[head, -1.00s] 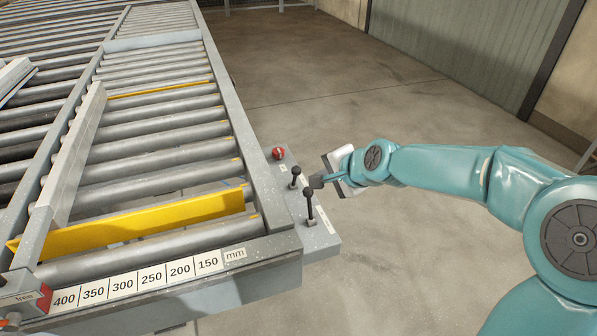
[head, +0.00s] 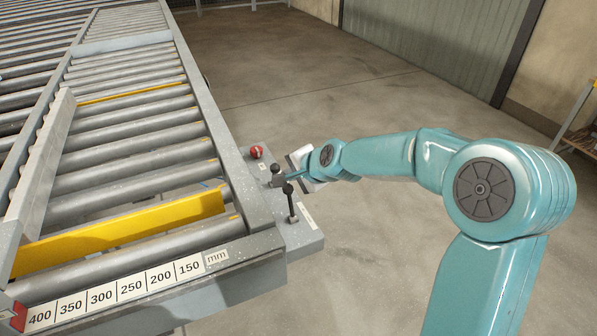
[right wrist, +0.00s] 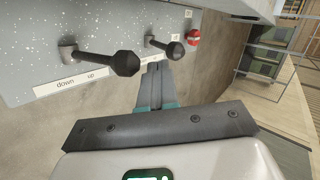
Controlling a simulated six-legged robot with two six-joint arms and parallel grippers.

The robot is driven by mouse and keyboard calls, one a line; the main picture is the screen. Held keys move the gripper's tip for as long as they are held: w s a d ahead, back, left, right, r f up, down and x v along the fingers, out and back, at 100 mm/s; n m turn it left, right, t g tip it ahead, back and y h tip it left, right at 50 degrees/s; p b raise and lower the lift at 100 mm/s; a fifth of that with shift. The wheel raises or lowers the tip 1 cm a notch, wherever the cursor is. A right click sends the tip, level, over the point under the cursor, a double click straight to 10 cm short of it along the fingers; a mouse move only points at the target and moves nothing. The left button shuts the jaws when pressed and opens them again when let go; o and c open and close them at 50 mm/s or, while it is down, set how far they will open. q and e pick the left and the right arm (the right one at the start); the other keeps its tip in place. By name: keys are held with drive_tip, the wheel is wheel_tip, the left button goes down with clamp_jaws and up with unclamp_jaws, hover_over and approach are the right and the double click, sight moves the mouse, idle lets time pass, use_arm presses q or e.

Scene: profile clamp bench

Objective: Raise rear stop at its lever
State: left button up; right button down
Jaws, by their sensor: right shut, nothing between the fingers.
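Two black-knobbed levers stand on the grey side plate (head: 300,232) at the bench's right edge. The nearer lever (head: 291,205) also shows in the right wrist view (right wrist: 124,63), by a "down up" label. The farther lever (head: 276,168) shows there too (right wrist: 174,50). My right gripper (right wrist: 154,68) is shut and empty, its tips close to the farther lever's knob; I cannot tell whether they touch. The far yellow stop (head: 130,93) shows as a thin low strip between rollers. The near yellow stop (head: 125,229) stands well above its rollers. My left gripper is out of view.
A red button (head: 256,152) sits beyond the levers on the same plate. A millimetre scale (head: 115,290) runs along the bench's front edge. A long grey rail (head: 45,165) lies over the rollers at left. Floor right of the bench is open.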

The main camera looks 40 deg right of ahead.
drive_tip(key=x, duration=0.3)
drive_tip(key=shift+w+f, duration=0.15)
idle(0.3)
drive_tip(key=shift+d, duration=0.1)
